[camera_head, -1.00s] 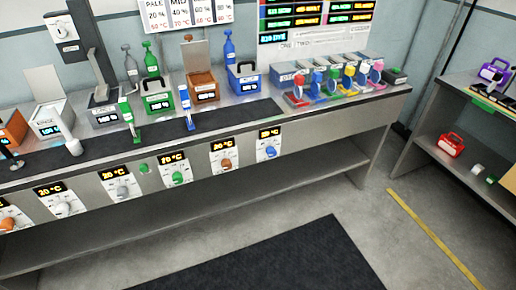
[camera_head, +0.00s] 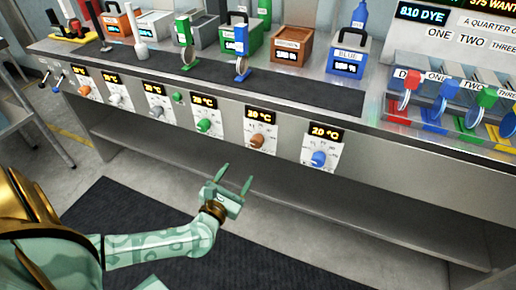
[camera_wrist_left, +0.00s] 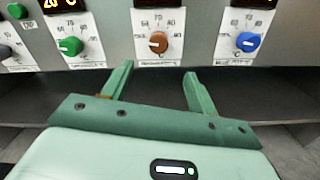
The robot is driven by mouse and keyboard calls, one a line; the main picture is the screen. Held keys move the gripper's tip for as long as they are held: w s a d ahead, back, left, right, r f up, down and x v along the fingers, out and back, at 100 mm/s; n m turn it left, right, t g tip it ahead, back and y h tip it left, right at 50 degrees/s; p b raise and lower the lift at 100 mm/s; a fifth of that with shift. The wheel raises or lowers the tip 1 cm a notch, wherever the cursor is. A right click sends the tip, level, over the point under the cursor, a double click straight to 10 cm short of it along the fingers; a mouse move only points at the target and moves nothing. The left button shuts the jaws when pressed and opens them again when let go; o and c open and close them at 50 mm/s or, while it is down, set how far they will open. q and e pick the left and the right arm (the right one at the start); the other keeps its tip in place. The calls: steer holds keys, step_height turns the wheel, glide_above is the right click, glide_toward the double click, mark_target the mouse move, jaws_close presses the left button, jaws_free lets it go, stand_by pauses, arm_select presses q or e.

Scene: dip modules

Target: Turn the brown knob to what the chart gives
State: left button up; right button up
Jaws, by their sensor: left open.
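The brown knob (camera_head: 257,141) sits on a white dial plate on the front of the bench, under a display that appears to read 30 °C. In the left wrist view the brown knob (camera_wrist_left: 158,42) is ahead of my left gripper, above the gap between its fingers. My left gripper (camera_head: 232,181) is open and empty, below and in front of the brown knob, not touching it. The brown module (camera_head: 291,46) stands on the bench above. My right gripper is not in view. The temperature chart is not in view in the head view now.
A blue knob (camera_head: 318,159) with a 20 °C display is right of the brown one. A green knob (camera_head: 204,125) is to its left. Below is an open shelf (camera_head: 180,160).

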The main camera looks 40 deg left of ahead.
arm_select(q)
steer(key=b, duration=0.2)
glide_toward(255, 144)
steer(key=w, duration=0.2)
steer(key=b+x, duration=0.1)
steer(key=x, duration=0.5)
steer(key=shift+w+a+f+b, duration=0.2)
steer(key=shift+w+a+b, duration=0.05)
steer(key=shift+a+b, duration=0.1)
steer(key=shift+w+a+r, duration=0.1)
steer(key=shift+w, duration=0.4)
steer(key=shift+r, duration=0.1)
steer(key=c, duration=1)
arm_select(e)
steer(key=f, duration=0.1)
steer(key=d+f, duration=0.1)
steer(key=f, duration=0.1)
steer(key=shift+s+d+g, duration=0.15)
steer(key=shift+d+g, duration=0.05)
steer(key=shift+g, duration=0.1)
